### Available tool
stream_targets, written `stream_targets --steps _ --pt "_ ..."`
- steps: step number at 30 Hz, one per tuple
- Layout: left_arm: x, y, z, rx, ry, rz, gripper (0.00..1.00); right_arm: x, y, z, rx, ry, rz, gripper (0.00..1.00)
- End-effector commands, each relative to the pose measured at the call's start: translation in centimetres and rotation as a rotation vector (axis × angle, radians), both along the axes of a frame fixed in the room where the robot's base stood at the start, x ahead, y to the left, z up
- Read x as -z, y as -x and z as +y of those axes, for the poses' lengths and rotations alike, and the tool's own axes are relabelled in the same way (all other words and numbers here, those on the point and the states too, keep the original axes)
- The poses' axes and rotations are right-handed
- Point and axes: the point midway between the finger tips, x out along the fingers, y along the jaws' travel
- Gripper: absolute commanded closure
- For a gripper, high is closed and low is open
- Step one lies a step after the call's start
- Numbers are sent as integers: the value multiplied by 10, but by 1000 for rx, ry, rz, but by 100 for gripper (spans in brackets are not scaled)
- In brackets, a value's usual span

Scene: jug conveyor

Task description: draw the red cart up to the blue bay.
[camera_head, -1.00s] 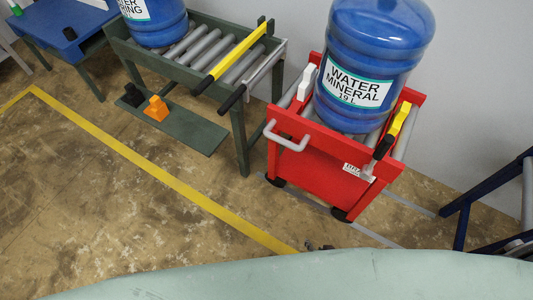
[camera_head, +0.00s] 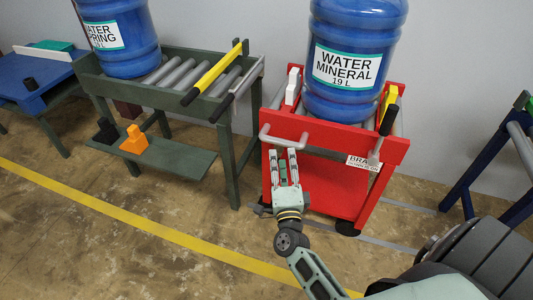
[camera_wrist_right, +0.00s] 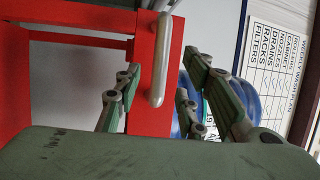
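The red cart (camera_head: 330,180) stands right of centre in the head view, with a grey handle (camera_head: 284,142) on its near left side. It carries a blue water jug (camera_head: 345,95) labelled mineral. My right gripper (camera_head: 283,156) is at the handle with its fingers apart. In the right wrist view the handle (camera_wrist_right: 161,62) shows between the open fingers (camera_wrist_right: 160,105); I cannot tell whether they touch it. A dark blue frame with grey rollers (camera_head: 500,166), apparently the blue bay, stands at the right edge, apart from the cart. My left gripper is not in view.
A green roller table (camera_head: 172,90) with another jug (camera_head: 120,35) stands left of the cart. A blue table (camera_head: 45,92) is at far left. A yellow floor line (camera_head: 150,222) crosses in front. Grey floor strips (camera_head: 385,243) run by the cart.

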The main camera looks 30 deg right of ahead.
Motion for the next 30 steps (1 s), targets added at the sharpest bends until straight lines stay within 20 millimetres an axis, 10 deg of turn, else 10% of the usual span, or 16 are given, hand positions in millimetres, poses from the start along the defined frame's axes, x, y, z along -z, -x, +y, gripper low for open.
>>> stream_targets --steps 15,30 --pt "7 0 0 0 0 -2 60 -14 -60 -31 2 -1 -6 63" --pt "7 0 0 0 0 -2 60 -15 -68 -35 1 -1 -4 72"
